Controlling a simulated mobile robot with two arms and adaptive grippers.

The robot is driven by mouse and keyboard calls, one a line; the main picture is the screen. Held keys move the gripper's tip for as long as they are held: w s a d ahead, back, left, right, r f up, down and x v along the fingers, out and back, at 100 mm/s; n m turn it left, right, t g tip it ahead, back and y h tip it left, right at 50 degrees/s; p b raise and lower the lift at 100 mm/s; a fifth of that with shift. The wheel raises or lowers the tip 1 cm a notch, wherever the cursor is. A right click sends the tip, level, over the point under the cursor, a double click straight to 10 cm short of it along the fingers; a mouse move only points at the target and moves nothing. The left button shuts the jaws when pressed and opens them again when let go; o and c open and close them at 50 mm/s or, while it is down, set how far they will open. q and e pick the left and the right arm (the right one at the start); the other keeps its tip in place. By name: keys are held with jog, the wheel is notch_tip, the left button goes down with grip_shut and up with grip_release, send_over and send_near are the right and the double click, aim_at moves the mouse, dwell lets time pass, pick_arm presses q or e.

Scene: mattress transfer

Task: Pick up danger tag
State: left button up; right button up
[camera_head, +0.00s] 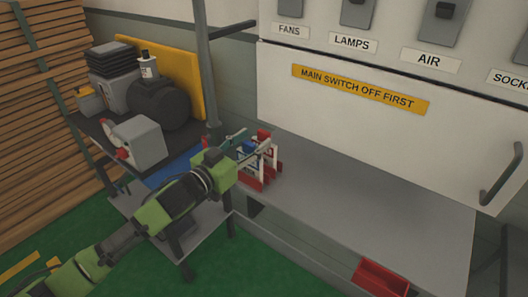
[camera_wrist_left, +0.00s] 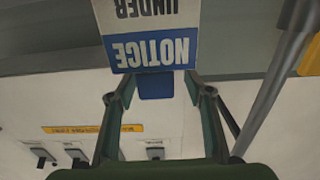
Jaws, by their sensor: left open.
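My left gripper (camera_head: 252,145) is open at the small group of tags at the left end of the grey bench. It also shows in the left wrist view (camera_wrist_left: 152,88), with its fingers spread apart. A tag with a blue "NOTICE" band (camera_wrist_left: 150,52) and the word "UNDER" appears upside down beyond and between the fingertips. In the head view, red-and-white tags (camera_head: 271,158) stand by the gripper, partly hidden by it. Their lettering is too small to read, so I cannot tell which is the danger tag. My right gripper is not in view.
The grey bench (camera_head: 370,205) is mostly clear to the right. A red tray (camera_head: 382,278) sits at its front edge. A dark post (camera_head: 208,80) rises behind my left gripper. A cabinet with a yellow "MAIN SWITCH OFF FIRST" sign (camera_head: 360,89) stands behind the bench.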

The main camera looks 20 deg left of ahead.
aim_at(262, 134)
pick_arm(q)
jog(key=shift+w+d+r, duration=0.15)
jog(key=shift+w+r, duration=0.05)
jog(key=shift+w, duration=0.15)
jog(key=p+x, duration=0.1)
jog(key=x, duration=0.2)
jog(key=shift+w+d, duration=0.3)
jog(key=shift+w+d+f+p, duration=0.1)
jog(key=shift+w+d+p, duration=0.05)
jog(key=shift+w+p, duration=0.2)
grip_shut()
